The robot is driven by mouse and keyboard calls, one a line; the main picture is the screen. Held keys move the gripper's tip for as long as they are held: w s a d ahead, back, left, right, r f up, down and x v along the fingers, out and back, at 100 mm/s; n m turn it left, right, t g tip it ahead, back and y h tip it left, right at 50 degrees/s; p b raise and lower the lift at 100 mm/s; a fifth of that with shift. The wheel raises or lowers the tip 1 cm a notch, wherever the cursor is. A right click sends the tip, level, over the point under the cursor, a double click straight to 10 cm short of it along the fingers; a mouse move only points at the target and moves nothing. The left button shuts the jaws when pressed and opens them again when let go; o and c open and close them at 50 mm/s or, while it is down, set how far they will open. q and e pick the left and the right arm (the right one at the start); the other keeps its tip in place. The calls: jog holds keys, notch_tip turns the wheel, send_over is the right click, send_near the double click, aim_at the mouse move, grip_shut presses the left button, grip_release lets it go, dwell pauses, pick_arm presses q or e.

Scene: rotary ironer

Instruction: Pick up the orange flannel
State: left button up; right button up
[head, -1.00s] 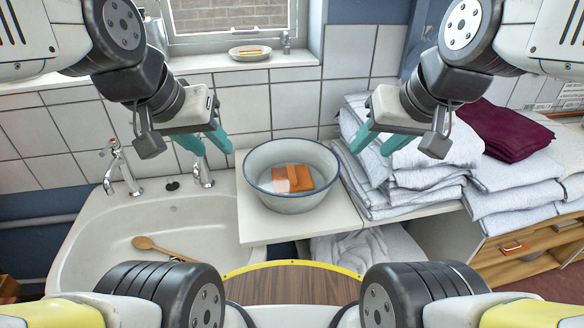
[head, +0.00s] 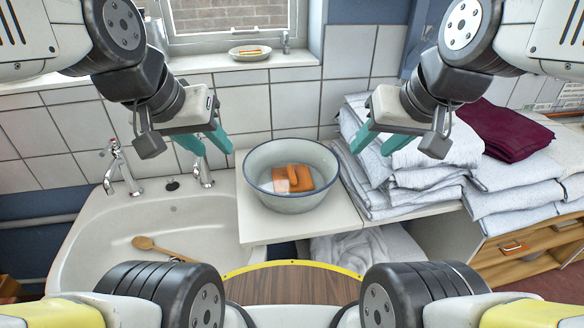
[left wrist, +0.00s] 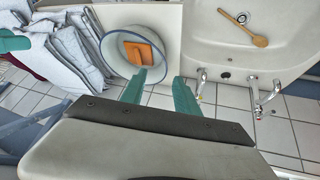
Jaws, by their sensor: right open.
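The orange flannel (head: 303,177) lies folded inside a white enamel basin (head: 262,196) with a dark rim, on the white counter between the sink and the towels. A pale pinkish patch shows at its left side. In the left wrist view the flannel (left wrist: 143,53) also shows in the basin. My left gripper (head: 214,144) is open and empty, above and left of the basin. Its teal fingers (left wrist: 160,98) stand apart in the left wrist view, the basin beyond them. My right gripper (head: 370,142) is open and empty, above the towel stack right of the basin.
A white sink (head: 100,235) with taps and a wooden spoon (head: 165,250) is at the left. Stacks of folded white towels (head: 405,200) and a maroon cloth (head: 505,130) stand at the right. A soap dish (head: 250,53) sits on the window sill. The counter front (head: 260,228) is bare.

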pick_arm(q)
jog(key=shift+o, duration=0.7)
jog(key=m+g+y, duration=0.2)
jog(key=m+g, duration=0.4)
jog(key=m, duration=2.7)
send_over(292, 176)
jog(key=f, duration=1.5)
jog(key=shift+w+a+f, duration=0.1)
jog(key=shift+w+f, duration=0.25)
jog(key=shift+w, duration=0.05)
jog(key=shift+f+m, duration=0.3)
jog(key=shift+f, duration=0.05)
jog(key=f, duration=0.7)
jog(key=shift+s+f, duration=0.1)
jog(key=shift+s, duration=0.3)
